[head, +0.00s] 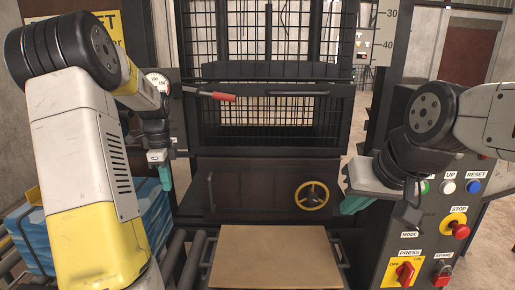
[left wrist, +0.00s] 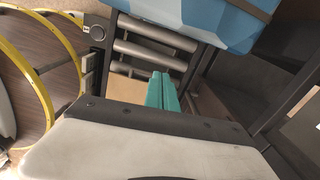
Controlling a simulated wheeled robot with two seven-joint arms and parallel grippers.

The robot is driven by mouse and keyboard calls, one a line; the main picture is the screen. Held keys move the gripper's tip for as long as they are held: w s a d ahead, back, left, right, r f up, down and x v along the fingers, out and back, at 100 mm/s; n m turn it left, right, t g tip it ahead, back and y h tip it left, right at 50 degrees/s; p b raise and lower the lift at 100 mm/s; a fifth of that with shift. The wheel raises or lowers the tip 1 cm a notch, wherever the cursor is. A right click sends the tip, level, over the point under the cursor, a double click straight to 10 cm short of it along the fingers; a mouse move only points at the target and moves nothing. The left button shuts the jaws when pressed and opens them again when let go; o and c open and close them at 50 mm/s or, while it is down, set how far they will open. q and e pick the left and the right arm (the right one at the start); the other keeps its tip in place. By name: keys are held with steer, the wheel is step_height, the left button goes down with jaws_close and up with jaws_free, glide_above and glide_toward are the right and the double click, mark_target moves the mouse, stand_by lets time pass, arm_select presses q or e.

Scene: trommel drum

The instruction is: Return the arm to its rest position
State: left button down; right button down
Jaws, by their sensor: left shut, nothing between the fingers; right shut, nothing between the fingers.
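My left arm comes in from the left of the head view and bends in front of the machine. Its gripper (head: 165,177) points down with teal fingers shut and empty, left of the dark lower front panel (head: 250,188). In the left wrist view the shut teal fingers (left wrist: 163,92) show with nothing between them, near metal rollers (left wrist: 150,50). My right gripper (head: 355,203) is shut and empty, with teal fingers pointing down-left. It hangs between the machine and the control panel (head: 425,235), in front of the panel's left edge.
A black mesh cage (head: 265,112) has a red-gripped bar (head: 222,96). A yellow handwheel (head: 312,195) is on the lower panel. A tan board (head: 270,255) lies in front. Blue wrapped packs (head: 35,240) lie at left by rollers. The panel has a red stop button (head: 460,230).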

arm_select(q)
steer(key=s+d+r+n+t, duration=0.4)
steer(key=s+d+r+n, duration=0.7)
steer(key=s+d, duration=0.4)
steer(key=s+d+n+t+h, duration=0.1)
steer(key=s+d+n, duration=0.3)
steer(key=s, duration=0.4)
steer(key=shift+s+d+n+t+h, duration=0.2)
steer(key=shift+d+n+t+h, duration=0.15)
steer(key=shift+d+h, duration=0.2)
steer(key=shift+r, duration=0.1)
